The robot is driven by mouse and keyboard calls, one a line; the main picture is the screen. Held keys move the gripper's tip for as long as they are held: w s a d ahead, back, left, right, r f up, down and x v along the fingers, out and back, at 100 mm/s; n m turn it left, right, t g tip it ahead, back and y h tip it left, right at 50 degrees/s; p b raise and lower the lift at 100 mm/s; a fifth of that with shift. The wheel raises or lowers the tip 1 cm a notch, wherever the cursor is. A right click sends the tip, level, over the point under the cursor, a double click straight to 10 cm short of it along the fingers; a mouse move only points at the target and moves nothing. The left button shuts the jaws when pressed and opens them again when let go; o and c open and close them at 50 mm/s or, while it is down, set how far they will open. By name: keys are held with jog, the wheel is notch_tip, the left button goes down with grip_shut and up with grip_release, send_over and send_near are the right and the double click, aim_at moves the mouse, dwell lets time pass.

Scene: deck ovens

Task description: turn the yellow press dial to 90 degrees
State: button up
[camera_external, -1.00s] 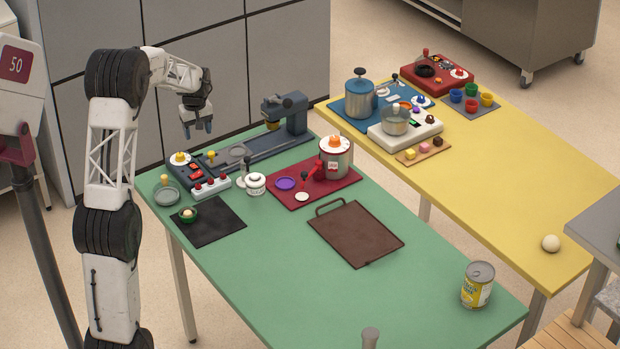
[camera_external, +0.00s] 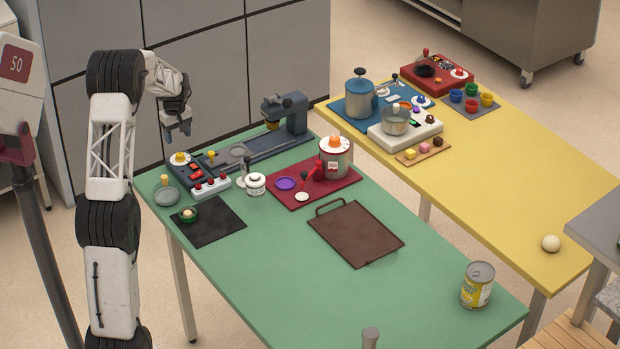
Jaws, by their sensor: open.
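The yellow press dial (camera_external: 180,158) is a small yellow knob on a white round scale. It sits on the dark blue press base (camera_external: 190,172) at the left end of the green table. Its exact angle is too small to read. My gripper (camera_external: 178,132) hangs open and empty above and just behind the dial, fingers pointing down, apart from it. The press head (camera_external: 288,108) stands at the far right end of the same unit.
Red buttons and a white strip with red knobs (camera_external: 211,187) sit right beside the dial. The green table's front middle is clear.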

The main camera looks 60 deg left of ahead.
aim_at(185, 155)
jog(key=shift+f, duration=3.8)
jog(key=shift+c, duration=0.4)
jog(key=c, duration=0.8)
